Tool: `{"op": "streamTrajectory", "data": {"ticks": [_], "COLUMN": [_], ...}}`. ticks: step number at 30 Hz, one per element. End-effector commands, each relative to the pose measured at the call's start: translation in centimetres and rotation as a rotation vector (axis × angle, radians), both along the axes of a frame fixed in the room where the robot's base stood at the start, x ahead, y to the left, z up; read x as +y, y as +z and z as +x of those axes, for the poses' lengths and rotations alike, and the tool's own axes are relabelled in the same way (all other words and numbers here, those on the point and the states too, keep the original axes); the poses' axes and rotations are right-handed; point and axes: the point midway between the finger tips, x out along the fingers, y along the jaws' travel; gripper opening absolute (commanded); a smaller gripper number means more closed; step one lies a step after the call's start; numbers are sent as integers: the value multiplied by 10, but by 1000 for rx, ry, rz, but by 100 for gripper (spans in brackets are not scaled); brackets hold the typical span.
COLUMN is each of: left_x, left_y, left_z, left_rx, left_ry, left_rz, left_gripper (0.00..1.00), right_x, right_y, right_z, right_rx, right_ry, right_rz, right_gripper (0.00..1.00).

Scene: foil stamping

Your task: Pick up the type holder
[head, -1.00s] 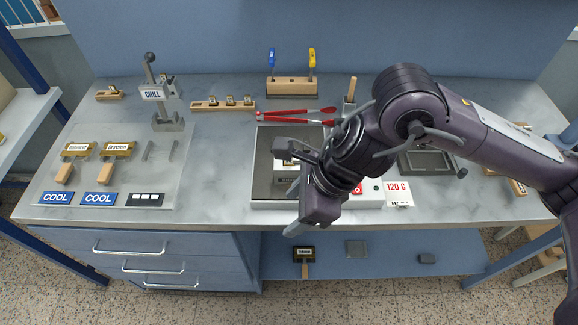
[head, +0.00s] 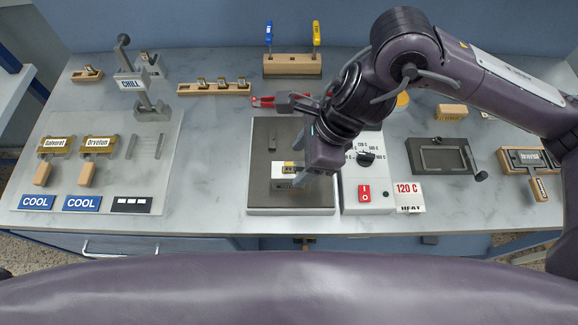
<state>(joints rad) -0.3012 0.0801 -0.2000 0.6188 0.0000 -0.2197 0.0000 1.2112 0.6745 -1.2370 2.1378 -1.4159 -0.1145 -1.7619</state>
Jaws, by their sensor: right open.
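Two type holders with brass heads, white name labels and wooden handles lie on the cooling plate at left: one on the left (head: 57,146) and one beside it (head: 98,146). Another labelled type holder (head: 527,160) lies on a wooden rest at the far right. A small brass and white piece (head: 290,168) shows on the dark hot plate (head: 262,195), partly hidden by my gripper; I cannot tell what it is. My right gripper (head: 296,143) is open above this plate, its fingers spread, with nothing seen held. My left gripper is not in view.
The control box (head: 365,150) with dial and red switch stands right of the hot plate. Red tongs (head: 266,101) lie behind it. The chill stand (head: 132,82), a wooden tool block (head: 292,66) and a dark frame (head: 440,157) stand around. Bare marble lies left of the hot plate.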

Motion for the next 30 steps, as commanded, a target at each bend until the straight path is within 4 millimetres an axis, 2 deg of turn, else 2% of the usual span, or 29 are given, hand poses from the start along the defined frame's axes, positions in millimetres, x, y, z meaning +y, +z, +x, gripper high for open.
{"op": "streamTrajectory", "data": {"ticks": [5,8,12,21,30], "left_x": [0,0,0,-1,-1], "left_y": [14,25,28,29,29], "left_z": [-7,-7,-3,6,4], "left_rx": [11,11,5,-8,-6], "left_ry": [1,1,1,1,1], "left_rz": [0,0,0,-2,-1], "left_gripper": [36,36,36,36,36], "right_x": [9,16,23,25,25], "right_y": [-16,-29,-49,-55,-55], "right_z": [-1,0,0,1,1], "right_rx": [4,5,3,-1,-1], "right_ry": [0,-1,0,0,0], "right_rz": [-1,-2,-1,0,0], "right_gripper": [60,60,60,60,21]}}
